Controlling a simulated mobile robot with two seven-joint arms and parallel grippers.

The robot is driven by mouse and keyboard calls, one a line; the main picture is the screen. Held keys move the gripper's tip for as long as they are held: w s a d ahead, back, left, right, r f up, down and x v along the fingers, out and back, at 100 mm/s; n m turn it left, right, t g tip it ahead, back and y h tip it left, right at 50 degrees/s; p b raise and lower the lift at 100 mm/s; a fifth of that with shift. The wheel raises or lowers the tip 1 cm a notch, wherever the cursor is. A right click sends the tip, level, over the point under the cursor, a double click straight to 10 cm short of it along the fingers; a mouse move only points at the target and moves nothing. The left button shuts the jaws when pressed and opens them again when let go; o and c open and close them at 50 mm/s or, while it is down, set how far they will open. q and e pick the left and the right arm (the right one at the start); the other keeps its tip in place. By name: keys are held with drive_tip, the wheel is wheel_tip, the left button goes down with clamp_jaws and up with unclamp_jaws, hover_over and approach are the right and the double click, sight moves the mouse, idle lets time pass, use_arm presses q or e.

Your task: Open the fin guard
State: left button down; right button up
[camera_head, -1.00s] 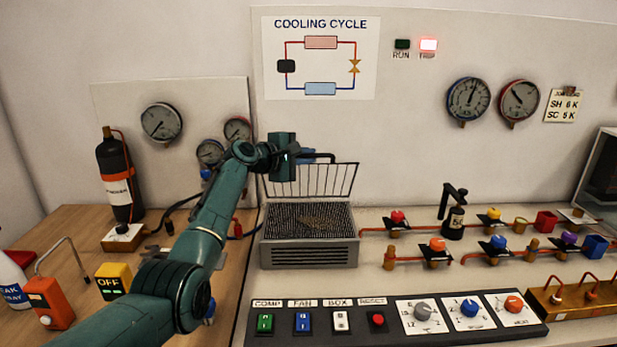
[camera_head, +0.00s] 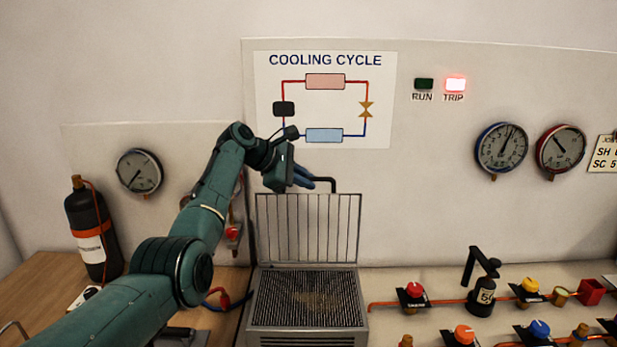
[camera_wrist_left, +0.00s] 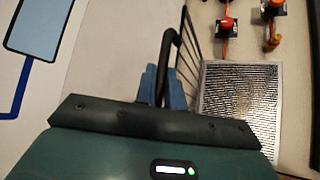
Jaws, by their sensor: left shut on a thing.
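The fin guard (camera_head: 308,228) is a wire grid that stands upright at the back edge of the finned unit (camera_head: 305,297). Its black handle (camera_head: 345,181) runs along the top. My left gripper (camera_head: 308,181) is shut on the left part of this handle. In the left wrist view the blue fingers (camera_wrist_left: 162,88) close around the black handle (camera_wrist_left: 168,50), with the guard's wires (camera_wrist_left: 190,45) beside it and the fins (camera_wrist_left: 240,105) bare to the right. My right gripper is not in view.
Right of the finned unit are a red knob (camera_head: 415,290), a black lever valve (camera_head: 482,280) and copper piping. A dark cylinder (camera_head: 91,230) stands at the left. The wall behind carries the cooling cycle panel (camera_head: 325,100) and gauges. The TRIP lamp (camera_head: 455,84) is lit.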

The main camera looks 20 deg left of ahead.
use_arm(q)
drive_tip(key=shift+f, duration=0.25)
drive_tip(key=c, duration=1.5)
unclamp_jaws()
drive_tip(key=shift+s, duration=0.1)
drive_tip(key=shift+a, duration=0.1)
drive_tip(key=b+v, duration=0.1)
drive_tip(key=v, duration=0.5)
drive_tip(key=b+v, duration=0.2)
drive_tip(key=v, duration=0.5)
drive_tip(key=shift+r, duration=0.45)
